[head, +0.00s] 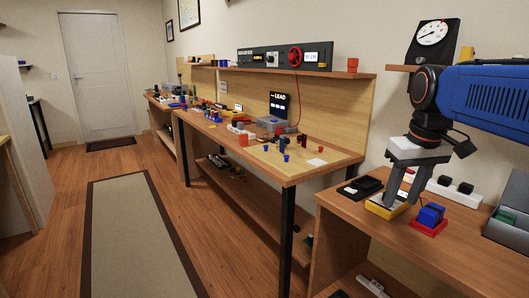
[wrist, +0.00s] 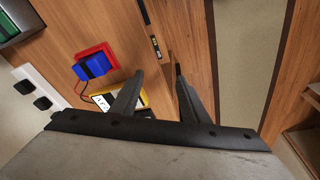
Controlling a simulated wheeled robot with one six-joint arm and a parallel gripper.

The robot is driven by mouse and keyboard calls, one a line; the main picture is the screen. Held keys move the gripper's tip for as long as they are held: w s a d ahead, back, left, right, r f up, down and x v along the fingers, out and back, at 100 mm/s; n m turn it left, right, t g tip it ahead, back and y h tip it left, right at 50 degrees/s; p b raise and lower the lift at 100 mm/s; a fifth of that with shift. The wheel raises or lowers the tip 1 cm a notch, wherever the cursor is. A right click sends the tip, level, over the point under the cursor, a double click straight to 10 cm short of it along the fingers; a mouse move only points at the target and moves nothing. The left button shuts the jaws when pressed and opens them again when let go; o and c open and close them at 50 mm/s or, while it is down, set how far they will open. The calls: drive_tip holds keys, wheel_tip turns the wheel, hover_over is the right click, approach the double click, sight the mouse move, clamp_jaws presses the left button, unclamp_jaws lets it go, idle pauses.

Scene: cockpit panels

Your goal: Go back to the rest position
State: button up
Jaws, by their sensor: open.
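My gripper (head: 401,192) hangs fingers-down over the right-hand bench (head: 462,246) in the head view. Its two dark fingers are apart and nothing shows between them. It also shows in the wrist view (wrist: 158,85), with the fingers spread above the bench top near its edge. A yellow block with a pale top (head: 386,206) lies right by the fingertips in the head view. In the wrist view the left finger partly hides this yellow thing (wrist: 112,101). Whether the fingers touch it cannot be told.
A blue block on a red base (head: 430,216) sits just right of my gripper. A black box (head: 360,187), a white strip with black knobs (head: 453,192) and a grey bin (head: 508,222) stand nearby. A gauge (head: 432,40) stands above. The floor mat (head: 132,240) is clear.

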drive_tip(key=s+a+f+m+t, duration=0.1)
drive_tip(key=s+a+f+t, duration=0.1)
drive_tip(key=s+f, duration=1.4)
drive_tip(key=shift+a+f+t, duration=0.3)
drive_tip(key=shift+a+f, duration=0.4)
drive_tip(key=shift+f, duration=0.1)
